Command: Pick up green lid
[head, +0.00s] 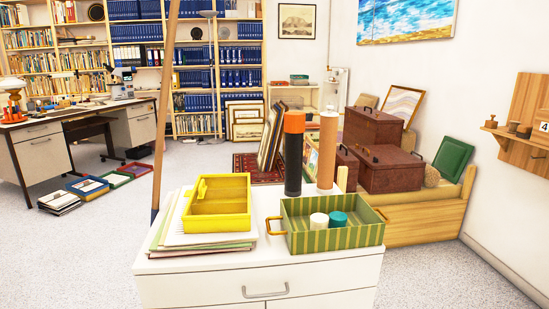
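No object is plainly marked as the green lid. A small teal-green round piece (338,219) sits in a green striped tray (330,243) on the white cabinet, touching or close beside a white round piece (319,221). A dark green rectangular panel, lid-like in shape, (454,158) leans tilted at the right, by the wooden crate. Which of the two is the lid I cannot tell. Neither of my grippers is in view.
The white cabinet (210,262) also holds a yellow tray (218,222) on stacked papers, a black cylinder with an orange cap (293,155) and a tan cylinder (327,150). Brown cases (388,170) stand in a wooden crate (425,228).

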